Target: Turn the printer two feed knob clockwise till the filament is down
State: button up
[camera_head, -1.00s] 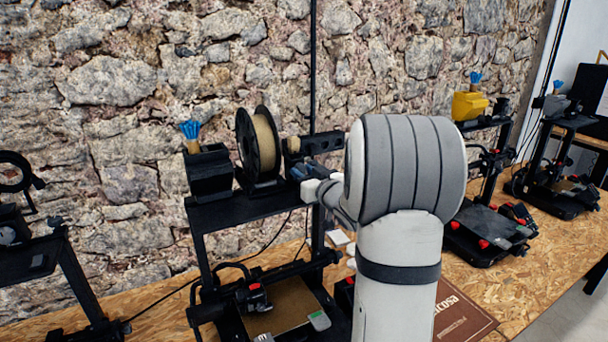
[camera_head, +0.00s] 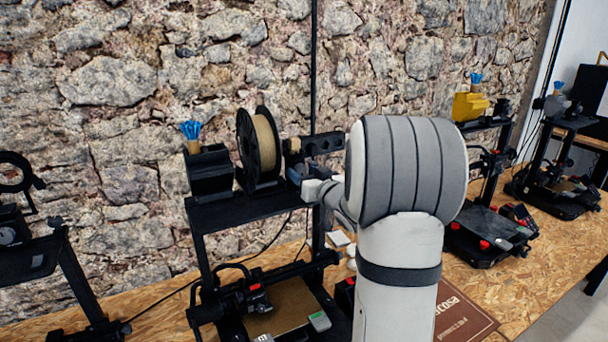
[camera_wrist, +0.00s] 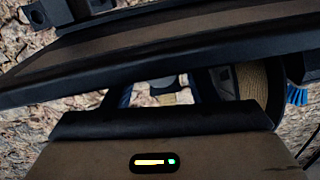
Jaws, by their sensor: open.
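The middle printer (camera_head: 330,257) stands on the bench with a tan filament spool (camera_head: 266,142) on its top bar. A small tan round part, possibly the feed knob (camera_head: 293,146), sits at the end of a perforated black bracket (camera_head: 325,143); I cannot confirm its identity. My gripper (camera_head: 300,177) is open beside the top bar, just below this part, partly hidden by my wrist. Contact cannot be told. The wrist view is tilted, with the spool (camera_wrist: 253,82) behind dark bars. I cannot make out the filament's free end.
A black box with blue-tipped tools (camera_head: 208,172) stands left of the spool. Another printer (camera_head: 490,225) with a yellow box (camera_head: 469,105) is at right, and a further one at left. A stone wall is close behind. A brown sheet (camera_head: 462,318) lies on the bench.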

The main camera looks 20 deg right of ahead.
jog(key=s+b, duration=0.2)
jog(key=s, duration=0.5)
jog(key=shift+s+d, duration=0.3)
jog(key=shift+s, duration=0.1)
